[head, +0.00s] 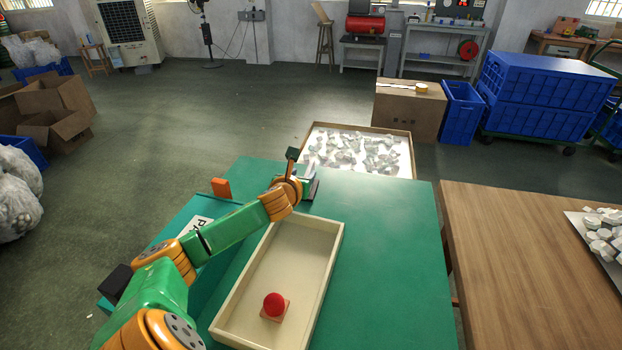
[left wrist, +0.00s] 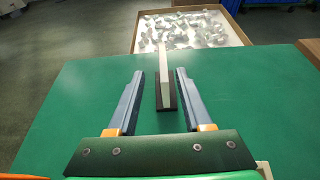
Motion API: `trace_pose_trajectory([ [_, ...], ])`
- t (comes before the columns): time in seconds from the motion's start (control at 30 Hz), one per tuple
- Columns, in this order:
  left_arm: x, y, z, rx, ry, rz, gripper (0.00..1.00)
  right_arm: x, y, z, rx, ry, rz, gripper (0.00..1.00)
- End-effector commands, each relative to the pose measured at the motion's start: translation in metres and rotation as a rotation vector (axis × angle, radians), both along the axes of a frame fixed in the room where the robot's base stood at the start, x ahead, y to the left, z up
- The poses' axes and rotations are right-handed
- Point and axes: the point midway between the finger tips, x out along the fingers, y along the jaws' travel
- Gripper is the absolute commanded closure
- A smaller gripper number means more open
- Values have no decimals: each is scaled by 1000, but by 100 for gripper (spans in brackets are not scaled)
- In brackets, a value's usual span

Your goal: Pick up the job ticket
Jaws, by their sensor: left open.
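The job ticket looks like a thin pale card (left wrist: 163,75) standing upright, seen nearly edge-on, in a small dark base on the green table (left wrist: 90,100). In the left wrist view my left gripper (left wrist: 160,73) is open, with one finger on each side of the card and its base. Gaps show on both sides, so the fingers look apart from it. In the head view my left gripper (head: 304,174) is at the far part of the green table (head: 390,230) and largely hides the card. My right gripper is not in view.
A cream tray (head: 333,240) holding a red-knobbed block (head: 274,305) lies nearer on the table. An orange block (head: 221,188) is to the left. A box of pale pieces (head: 408,152) stands beyond the far edge. The table's right side is clear.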

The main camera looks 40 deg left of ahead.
Motion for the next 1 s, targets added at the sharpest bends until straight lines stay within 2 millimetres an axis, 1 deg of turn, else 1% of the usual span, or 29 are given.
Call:
trace_pose_trajectory([
  [0.1, 17, 5, -12, -7, -4, 4, 50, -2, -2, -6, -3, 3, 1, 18],
  [0.23, 33, 13, -21, -4, -2, 3, 50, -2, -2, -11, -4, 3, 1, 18],
  [0.37, 40, 17, -23, -2, -1, 0, 50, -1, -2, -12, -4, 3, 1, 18],
  [0.53, 40, 17, -22, 0, 0, -1, 50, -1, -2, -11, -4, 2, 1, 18],
  [0.57, 40, 17, -22, 0, 0, -1, 53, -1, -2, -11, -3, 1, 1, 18],
  [0.6, 40, 17, -22, 0, 0, -1, 64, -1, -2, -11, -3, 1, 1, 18],
  [0.67, 40, 17, -22, 0, 0, -1, 80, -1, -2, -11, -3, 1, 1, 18],
  [0.7, 40, 17, -22, 0, 0, -1, 90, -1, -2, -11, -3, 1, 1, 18],
  [0.73, 40, 17, -22, 0, 0, -1, 99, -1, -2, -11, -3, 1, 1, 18],
  [0.77, 40, 17, -22, 0, 0, -1, 100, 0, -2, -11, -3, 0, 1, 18],
  [1.0, 40, 17, -22, 0, 0, 0, 100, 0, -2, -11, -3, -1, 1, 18],
])
